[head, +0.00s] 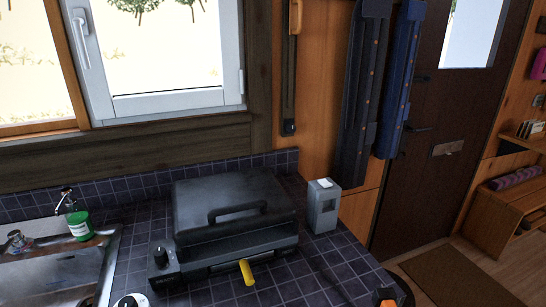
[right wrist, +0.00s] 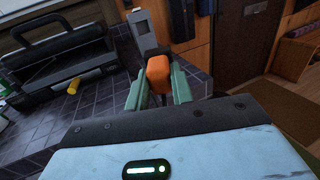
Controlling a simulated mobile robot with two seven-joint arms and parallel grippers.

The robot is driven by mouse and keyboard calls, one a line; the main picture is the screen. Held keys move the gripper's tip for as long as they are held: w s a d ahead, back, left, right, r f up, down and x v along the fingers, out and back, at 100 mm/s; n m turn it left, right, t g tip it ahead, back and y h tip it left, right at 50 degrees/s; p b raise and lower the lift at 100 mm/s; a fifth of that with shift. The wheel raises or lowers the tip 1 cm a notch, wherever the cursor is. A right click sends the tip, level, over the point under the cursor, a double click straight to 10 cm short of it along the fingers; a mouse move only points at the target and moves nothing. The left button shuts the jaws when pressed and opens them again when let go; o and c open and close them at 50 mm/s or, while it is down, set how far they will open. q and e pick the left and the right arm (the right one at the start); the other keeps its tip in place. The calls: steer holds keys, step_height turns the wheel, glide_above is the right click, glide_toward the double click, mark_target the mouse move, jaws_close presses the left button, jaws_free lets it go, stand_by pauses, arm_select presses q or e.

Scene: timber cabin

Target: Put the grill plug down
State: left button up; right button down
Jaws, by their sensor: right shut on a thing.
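The grill plug is an orange block (right wrist: 158,72) in the right wrist view. My right gripper (right wrist: 160,86) is shut on it, with a green finger on each side. The plug appears held over the counter's right end; its exact height is unclear. A small orange part of it (head: 388,302) shows at the bottom edge of the head view. The black grill (head: 235,205) stands on the counter with its lid down. It also shows at the left of the right wrist view (right wrist: 60,55). My left gripper is not in view.
A grey box (head: 322,207) stands on the dark tiled counter (head: 340,262), right of the grill. A yellow piece (head: 247,272) sticks out at the grill's front. A green container (head: 79,226) is by the sink (head: 50,270). Counter tiles between grill and grey box are bare.

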stand_by(0.4)
steer(key=shift+w+a, duration=0.1)
steer(key=w+a+r+n+g+y, duration=0.2)
steer(key=a+r+n+y, duration=0.2)
steer(key=a, duration=0.3)
steer(key=w+a+r+n+g+y, duration=0.2)
steer(key=a+r+n+y, duration=0.2)
steer(key=a+r+y, duration=0.2)
steer(key=shift+a+y, duration=0.8)
